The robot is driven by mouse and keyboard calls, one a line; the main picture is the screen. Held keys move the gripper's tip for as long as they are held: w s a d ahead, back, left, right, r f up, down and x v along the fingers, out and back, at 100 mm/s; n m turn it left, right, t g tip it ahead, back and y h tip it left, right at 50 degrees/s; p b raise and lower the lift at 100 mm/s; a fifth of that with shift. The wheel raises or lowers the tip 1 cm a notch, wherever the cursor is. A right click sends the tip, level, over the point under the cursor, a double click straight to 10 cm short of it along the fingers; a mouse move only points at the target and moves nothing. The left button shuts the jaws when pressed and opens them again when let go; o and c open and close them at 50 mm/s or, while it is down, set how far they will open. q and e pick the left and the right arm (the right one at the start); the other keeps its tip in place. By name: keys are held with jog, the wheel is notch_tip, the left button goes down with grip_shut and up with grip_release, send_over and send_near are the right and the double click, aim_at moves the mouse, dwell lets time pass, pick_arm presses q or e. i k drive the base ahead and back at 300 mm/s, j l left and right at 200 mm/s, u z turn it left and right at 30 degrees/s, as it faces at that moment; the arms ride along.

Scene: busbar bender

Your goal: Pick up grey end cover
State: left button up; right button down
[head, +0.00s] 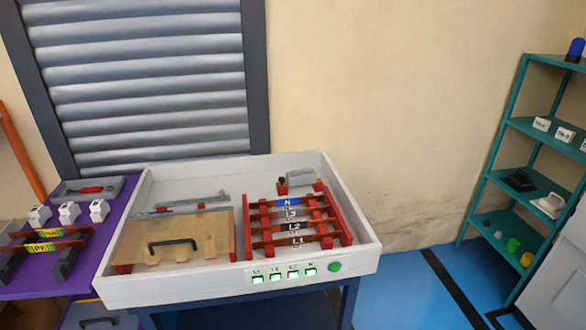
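A small grey piece (301,176), which looks like the grey end cover, sits at the back right inside the white tray (240,281), beside small red supports behind the busbars. A flat grey part with a red handle (88,187) lies at the back of the purple table on the left. I cannot tell for certain which grey part is the end cover. Neither of my grippers shows in the head view.
Copper busbars labelled N, L3, L2 and L1 (290,226) sit on red supports in the tray. A tan panel with a black handle (150,246) is left of them. Purple table (70,293) stands left; teal shelf (500,150) stands right. Blue floor (400,290) is open between.

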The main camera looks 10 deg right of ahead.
aim_at(306, 176)
jog(key=i+l+z, duration=0.15)
jog(key=l+z, duration=0.15)
jog(key=i+l+z, duration=0.4)
jog(key=l+z, duration=0.2)
jog(key=i+l, duration=0.35)
jog(key=l+u, duration=0.05)
